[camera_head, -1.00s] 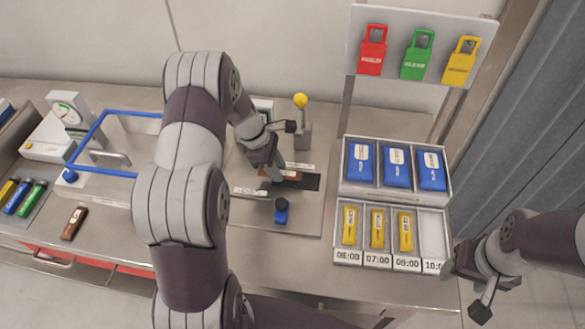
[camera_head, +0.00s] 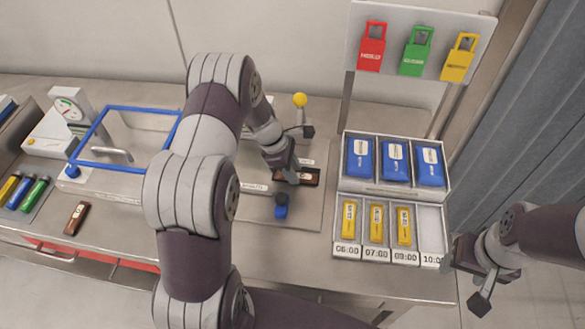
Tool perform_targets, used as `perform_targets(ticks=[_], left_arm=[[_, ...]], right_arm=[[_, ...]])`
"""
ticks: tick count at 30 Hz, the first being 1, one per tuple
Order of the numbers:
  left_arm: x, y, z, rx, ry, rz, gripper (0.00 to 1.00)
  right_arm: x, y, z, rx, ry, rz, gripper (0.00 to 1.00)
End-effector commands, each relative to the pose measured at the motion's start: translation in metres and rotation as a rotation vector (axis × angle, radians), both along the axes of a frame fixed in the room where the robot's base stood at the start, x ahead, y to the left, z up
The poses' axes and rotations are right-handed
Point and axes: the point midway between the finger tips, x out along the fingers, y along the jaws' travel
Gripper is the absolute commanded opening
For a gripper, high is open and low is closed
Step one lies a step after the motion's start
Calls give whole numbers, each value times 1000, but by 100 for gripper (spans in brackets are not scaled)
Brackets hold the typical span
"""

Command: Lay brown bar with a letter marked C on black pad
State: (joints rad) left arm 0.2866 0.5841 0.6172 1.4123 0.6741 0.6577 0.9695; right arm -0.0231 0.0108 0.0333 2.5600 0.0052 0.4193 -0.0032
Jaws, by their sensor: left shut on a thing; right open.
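A brown bar (camera_head: 309,178) with a pale label lies level at or just above the black pad on the grey plate. The bar covers nearly all of the pad, and I cannot tell whether they touch. The letter is too small to read. My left gripper (camera_head: 289,175) is shut on the bar from its left side. Another brown bar (camera_head: 77,218) lies on the table at the left, away from both grippers. My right gripper (camera_head: 464,278) is open and empty at the table's right front edge.
A blue knob (camera_head: 281,207) stands on the plate in front of the pad. A yellow-topped lever (camera_head: 300,101) rises behind it. Trays of blue packs (camera_head: 396,163) and yellow bars (camera_head: 376,222) stand at right.

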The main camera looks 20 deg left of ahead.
Motion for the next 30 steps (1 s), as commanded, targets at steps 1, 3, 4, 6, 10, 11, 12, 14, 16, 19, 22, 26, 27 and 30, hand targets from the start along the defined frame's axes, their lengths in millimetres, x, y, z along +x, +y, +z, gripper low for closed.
perform_targets(ticks=[1,3,4,6,10,11,12,14,16,19,22,26,27,30], left_arm=[[0,1,-1,1,0,4,0],[0,1,-1,1,0,4,43],[0,1,-1,1,0,4,52],[0,1,-1,1,0,4,58],[0,1,-1,1,0,4,58],[0,1,-1,1,0,4,58],[0,1,0,1,0,4,58],[0,1,3,1,-1,5,58],[1,1,13,1,-1,4,58],[0,8,28,2,-5,5,58],[-3,19,55,3,-6,5,58],[-7,32,87,2,-4,4,58],[-8,35,95,1,-4,4,58],[-10,41,111,1,-1,4,58]], right_arm=[[0,0,-1,0,0,0,58],[0,0,0,0,0,0,58],[0,0,0,0,0,0,58],[0,0,0,0,0,0,58],[0,0,0,0,0,0,58],[0,0,0,0,0,0,58],[0,0,0,0,0,0,58],[0,0,2,0,0,0,58],[0,0,9,0,0,0,58],[0,0,2,0,-1,0,58],[0,0,-3,0,0,0,58],[0,0,-8,0,0,0,58],[0,0,-9,0,0,0,58],[0,0,-10,0,0,0,58]])
